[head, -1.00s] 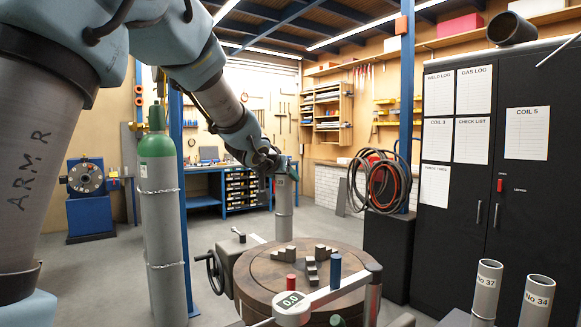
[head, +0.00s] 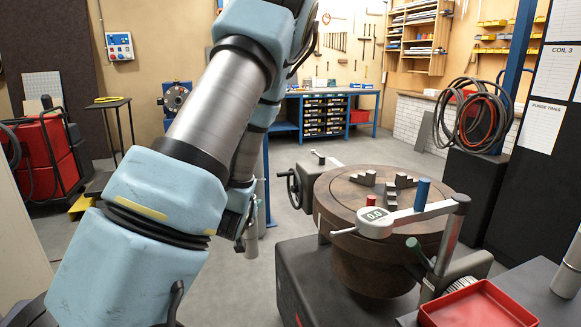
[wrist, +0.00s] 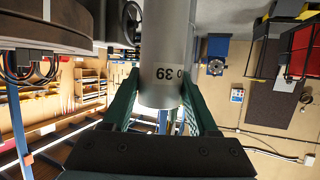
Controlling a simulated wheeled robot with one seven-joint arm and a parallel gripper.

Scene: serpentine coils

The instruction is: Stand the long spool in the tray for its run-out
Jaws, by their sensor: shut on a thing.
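My gripper (wrist: 160,82) is shut on a grey cylindrical spool (wrist: 166,30) with a label reading 39. The green jaws press its sides near one end; its other end runs out of the wrist view. In the head view my gripper (head: 242,222) is low beside my arm, left of the round table, and only a short part of the spool (head: 251,244) shows below it. My arm hides the rest. The red tray (head: 480,306) lies at the lower right, far from the gripper, and looks empty where visible.
Another grey spool (head: 567,279) stands at the right edge. A hose coil (head: 474,115) sits on a black stand.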

